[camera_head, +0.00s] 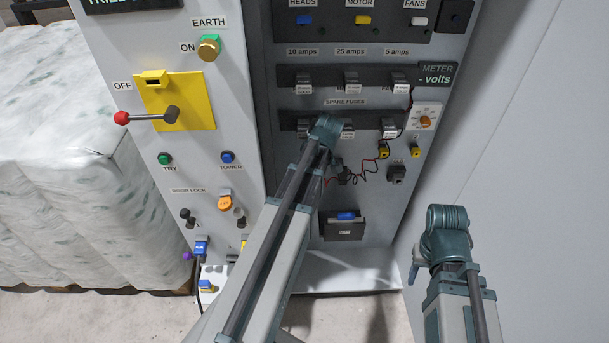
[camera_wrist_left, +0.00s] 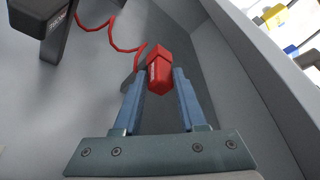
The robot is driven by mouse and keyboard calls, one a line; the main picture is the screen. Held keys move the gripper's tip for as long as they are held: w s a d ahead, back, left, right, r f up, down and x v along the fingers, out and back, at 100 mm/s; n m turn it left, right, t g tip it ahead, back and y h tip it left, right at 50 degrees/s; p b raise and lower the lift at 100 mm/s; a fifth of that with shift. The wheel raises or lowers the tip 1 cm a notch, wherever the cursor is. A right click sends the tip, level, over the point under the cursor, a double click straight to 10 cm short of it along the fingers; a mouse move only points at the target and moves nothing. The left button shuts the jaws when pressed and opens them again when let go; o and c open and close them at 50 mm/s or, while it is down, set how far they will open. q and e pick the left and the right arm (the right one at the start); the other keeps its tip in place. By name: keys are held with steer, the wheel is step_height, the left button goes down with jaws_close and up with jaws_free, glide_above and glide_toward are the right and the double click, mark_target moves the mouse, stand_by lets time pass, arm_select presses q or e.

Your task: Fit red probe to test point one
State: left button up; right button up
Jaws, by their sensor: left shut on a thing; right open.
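The red probe (camera_wrist_left: 158,75) sits between the two blue-grey fingers of my left gripper (camera_wrist_left: 158,85) in the left wrist view, with a red lead curling up from it to the left. In the head view my left arm reaches up to the dark panel below the spare fuses; the wrist hides much of the gripper and the probe. Red and black leads (camera_head: 364,174) hang beside it, near the meter (camera_head: 424,117). I cannot make out which spot is test point one. My right gripper (camera_head: 416,267) is low on the right, away from the panel, mostly hidden by its wrist.
A black box (camera_wrist_left: 40,14) is close to the lead in the left wrist view. A yellow isolator plate (camera_head: 190,105) with a red-knobbed lever (camera_head: 122,118) is on the left cabinet. Fuses (camera_head: 389,128) line the panel. A wrapped pallet (camera_head: 60,170) stands far left; floor below is clear.

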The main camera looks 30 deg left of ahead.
arm_select(q)
steer(key=shift+r, duration=0.15)
jaws_close()
steer(key=shift+w+r+p, duration=0.1)
steer(key=shift+r+p, duration=1.4)
steer(key=shift+p, duration=0.15)
steer(key=shift+s, duration=0.2)
steer(key=s+d, duration=0.4)
steer(key=s, duration=0.2)
steer(key=shift+s, duration=0.35)
steer(key=shift+d, duration=0.1)
stand_by(1.5)
